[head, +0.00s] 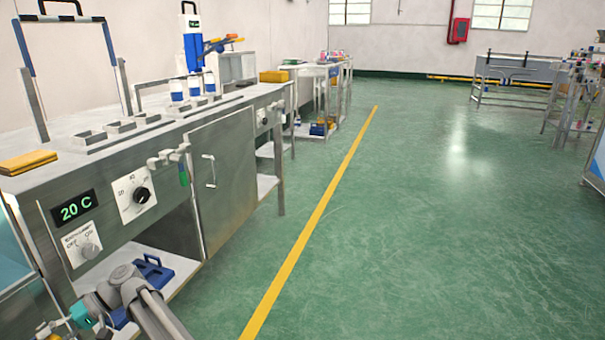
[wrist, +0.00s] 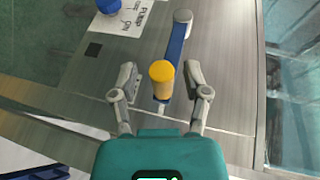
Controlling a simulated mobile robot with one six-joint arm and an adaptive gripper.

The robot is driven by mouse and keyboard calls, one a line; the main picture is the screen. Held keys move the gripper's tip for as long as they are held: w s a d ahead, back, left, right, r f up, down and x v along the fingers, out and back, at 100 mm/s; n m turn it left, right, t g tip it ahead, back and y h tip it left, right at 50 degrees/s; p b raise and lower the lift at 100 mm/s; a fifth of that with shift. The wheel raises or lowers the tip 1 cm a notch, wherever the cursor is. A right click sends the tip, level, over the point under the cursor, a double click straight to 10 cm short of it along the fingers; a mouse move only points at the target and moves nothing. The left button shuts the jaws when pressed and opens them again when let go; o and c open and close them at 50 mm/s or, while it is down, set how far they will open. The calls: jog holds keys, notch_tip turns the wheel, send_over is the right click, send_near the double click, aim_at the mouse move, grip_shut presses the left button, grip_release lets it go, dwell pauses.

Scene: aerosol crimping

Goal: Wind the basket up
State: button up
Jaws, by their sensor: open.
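In the wrist view a crank with a blue arm (wrist: 178,42) and a yellow grip (wrist: 161,72) is mounted on a grey metal panel. The crank's pivot end (wrist: 183,16) is at the top of the picture. My gripper (wrist: 160,70) is open, with one finger on each side of the yellow grip and a gap on both sides. In the head view my arm reaches to the bottom left, and its teal gripper body (head: 82,314) is partly cut off. I cannot identify a basket for certain in either view.
A steel bench (head: 225,165) carries a 20 C display (head: 73,208), a dial (head: 141,195) and a switch (head: 89,249). A tap (head: 168,158) sticks out from its front. A blue knob (wrist: 108,5) sits by a PUMP label (wrist: 128,18). The green floor to the right is clear.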

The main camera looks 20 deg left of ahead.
jog(key=shift+w+d+r, duration=0.1)
jog(key=shift+w+r, duration=0.05)
jog(key=shift+w, duration=0.15)
jog(key=w+d+f+m+t+p, duration=0.25)
jog(key=w+d+t, duration=0.25)
jog(key=w+d, duration=1.1)
jog(key=w+d+f+m+t+p, duration=0.1)
jog(key=w+d+m+t+p, duration=0.3)
jog(key=w+d, duration=1.2)
jog(key=d+m+t+h+p, duration=0.3)
jog(key=d+m+t, duration=0.1)
jog(key=d, duration=2.4)
jog(key=s+d+r+m+h+p, duration=0.1)
jog(key=s+d+m+h+p, duration=0.1)
jog(key=d, duration=0.9)
jog(key=s+d+r+m+h+p, duration=0.1)
jog(key=s+d+m+h+p, duration=0.15)
jog(key=d, duration=0.75)
notch_tip(320, 180, up, 38)
jog(key=n+p, duration=0.1)
jog(key=p, duration=3.5)
jog(key=shift+w+t+y+p, duration=0.15)
jog(key=shift+t+y+p, duration=0.15)
jog(key=shift+y, duration=0.15)
